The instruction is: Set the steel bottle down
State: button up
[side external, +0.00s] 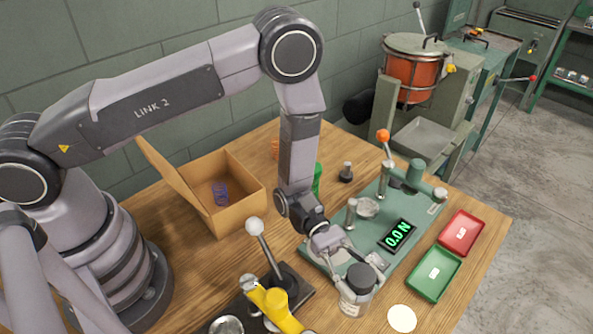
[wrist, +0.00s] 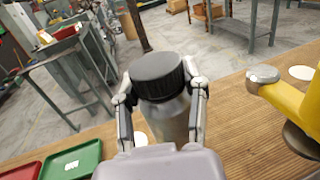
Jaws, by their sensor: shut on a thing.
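The steel bottle (side external: 353,303) has a silver body and a black cap. It stands upright between the fingers of my gripper (side external: 358,266), near the front edge of the wooden table. In the wrist view the bottle (wrist: 168,117) shows with its ribbed black cap, and the fingers of my gripper (wrist: 162,108) are shut on its two sides. The base is hard to see, so I cannot tell whether it touches the table. A white round disc (side external: 402,318) lies flat to the right of the bottle.
A green tester plate with a display (side external: 397,235) lies behind the bottle. Red (side external: 461,232) and green (side external: 435,274) trays are at right. A yellow-armed lever tool (side external: 275,303) is close on the left. A cardboard box (side external: 240,208) stands farther back. Bare wood surrounds the white disc.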

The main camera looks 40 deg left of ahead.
aim_at(354, 304)
notch_tip(354, 304, down, 7)
jog(key=shift+f, duration=0.15)
jog(key=shift+f, duration=0.15)
jog(key=o, duration=1.2)
